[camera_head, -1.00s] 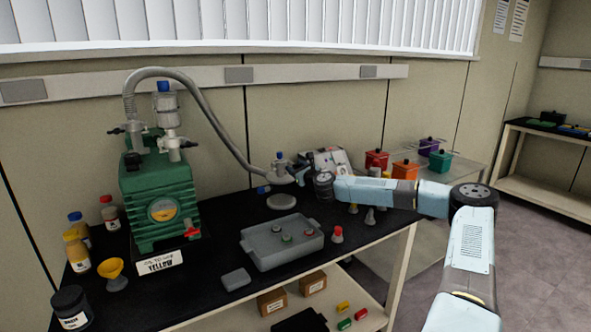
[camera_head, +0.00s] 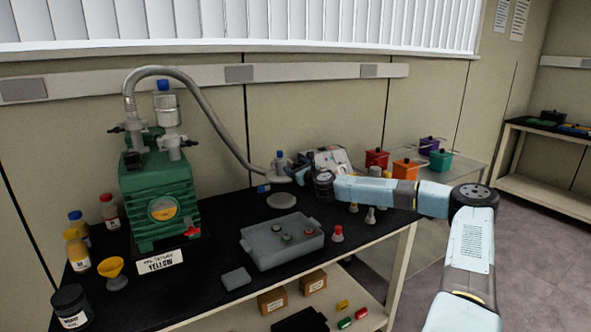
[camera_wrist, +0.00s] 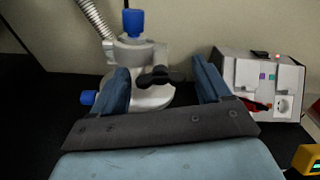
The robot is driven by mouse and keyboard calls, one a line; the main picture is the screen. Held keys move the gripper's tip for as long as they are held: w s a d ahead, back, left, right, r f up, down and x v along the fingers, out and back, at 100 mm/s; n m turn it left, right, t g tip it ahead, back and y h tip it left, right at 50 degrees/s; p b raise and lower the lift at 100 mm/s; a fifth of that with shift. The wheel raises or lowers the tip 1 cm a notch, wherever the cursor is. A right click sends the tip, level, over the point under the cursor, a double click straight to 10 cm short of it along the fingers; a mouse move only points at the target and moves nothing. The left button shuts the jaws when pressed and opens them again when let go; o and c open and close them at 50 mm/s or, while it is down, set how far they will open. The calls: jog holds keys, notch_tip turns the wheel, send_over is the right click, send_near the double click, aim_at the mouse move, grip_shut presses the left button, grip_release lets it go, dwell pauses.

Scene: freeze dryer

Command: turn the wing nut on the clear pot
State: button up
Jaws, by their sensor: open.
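The pot (camera_wrist: 130,52) is whitish grey in the wrist view, with a blue cap (camera_wrist: 133,22) on top and a blue knob at its lower left. It also shows at the hose's end in the head view (camera_head: 280,171), small and partly hidden by my gripper. The dark wing nut (camera_wrist: 160,77) sticks out at the pot's front right. My gripper (camera_wrist: 161,68) is open, one blue finger on each side of the wing nut. A gap shows between the nut and the right finger; the left finger is nearer. I cannot tell whether it touches anything. It holds nothing.
A grey ribbed hose (camera_head: 215,115) runs from the green pump (camera_head: 160,200) to the pot. A white box (camera_wrist: 258,85) with sockets stands just right of my gripper. A grey tray (camera_head: 270,255) with several stoppers lies in front. Bottles stand at the bench's left.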

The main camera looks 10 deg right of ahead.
jog(key=shift+s, duration=0.1)
jog(key=v, duration=1.3)
jog(key=shift+s, duration=0.25)
jog(key=shift+d, duration=0.1)
